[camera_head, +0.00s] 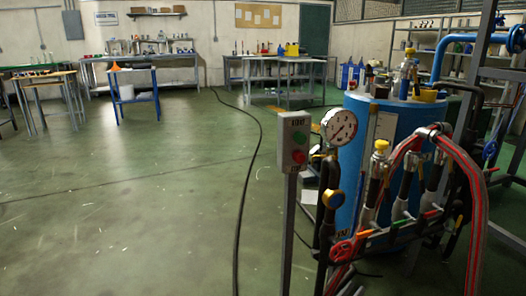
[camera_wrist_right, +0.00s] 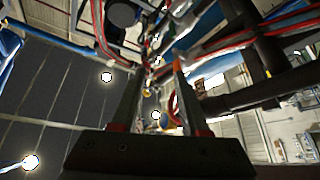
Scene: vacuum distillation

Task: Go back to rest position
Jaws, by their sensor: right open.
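My right gripper (camera_wrist_right: 162,66) shows in the right wrist view, its two dark fingers pointing up the picture with a gap between them. It is open, and I see nothing held between the fingers. Pipes, red hoses and ceiling lights show beyond it. In the head view I cannot make out the right gripper clearly among the dark pipes and valves. My left gripper is in neither view.
A button box (camera_head: 295,143) on a post, a pressure gauge (camera_head: 339,127), a blue tank (camera_head: 372,137) and red hoses (camera_head: 468,165) crowd the right side. A black cable (camera_head: 246,190) lies on the floor. The left floor is clear up to the workbenches (camera_head: 150,58).

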